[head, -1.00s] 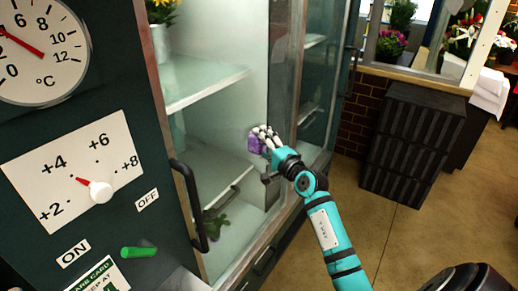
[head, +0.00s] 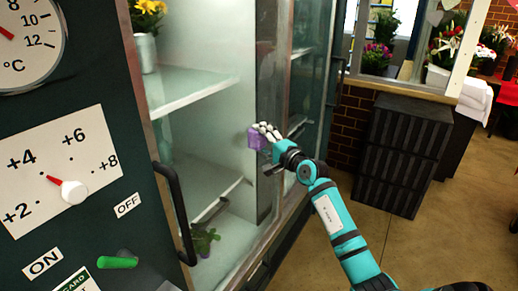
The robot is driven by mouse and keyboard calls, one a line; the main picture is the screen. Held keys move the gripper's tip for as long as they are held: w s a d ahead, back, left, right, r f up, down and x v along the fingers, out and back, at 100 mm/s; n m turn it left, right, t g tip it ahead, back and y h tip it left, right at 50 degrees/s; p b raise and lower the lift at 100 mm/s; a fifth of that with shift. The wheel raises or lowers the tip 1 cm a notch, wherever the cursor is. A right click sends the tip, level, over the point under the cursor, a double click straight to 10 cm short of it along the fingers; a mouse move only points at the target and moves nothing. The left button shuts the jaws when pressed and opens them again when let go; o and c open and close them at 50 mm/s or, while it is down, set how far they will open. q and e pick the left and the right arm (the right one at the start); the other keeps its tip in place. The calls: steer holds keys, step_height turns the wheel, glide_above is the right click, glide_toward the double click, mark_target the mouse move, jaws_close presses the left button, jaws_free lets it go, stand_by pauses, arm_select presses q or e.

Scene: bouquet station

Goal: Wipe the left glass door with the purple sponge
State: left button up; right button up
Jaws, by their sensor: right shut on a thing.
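The left glass door (head: 200,132) of the cooler is a clear pane with a dark upright handle at its left edge. It looks shut. My right gripper (head: 265,131) reaches in from the lower right and is shut on the purple sponge (head: 256,141). The sponge is at the right part of the pane, near the door's upright edge, at about the height just below the upper shelf. I cannot tell for sure whether it touches the glass. My left gripper is out of view.
Behind the glass are shelves, a potted yellow flower (head: 146,22) and a green plant (head: 204,241) lying low. A dial panel (head: 60,170) stands at the left. Dark stacked crates (head: 403,153) stand at the right, with free floor before them.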

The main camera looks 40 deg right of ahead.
steer(key=shift+w+d+b, duration=0.2)
steer(key=shift+d+b, duration=0.1)
steer(key=shift+d, duration=0.25)
steer(key=shift+s+a+r+p, duration=0.1)
steer(key=shift+s+a+p, duration=0.05)
steer(key=shift+a+p, duration=0.35)
steer(key=shift+s+a+r+p, duration=0.15)
steer(key=shift+a+p, duration=0.25)
steer(key=shift+p, duration=0.2)
steer(key=shift+s+a+f+p, duration=0.1)
steer(key=shift+s+a+p, duration=0.1)
steer(key=shift+a+p, duration=0.25)
steer(key=shift+s+a+f+p, duration=0.1)
steer(key=shift+s+a+p, duration=0.1)
steer(key=shift+a+p, duration=0.25)
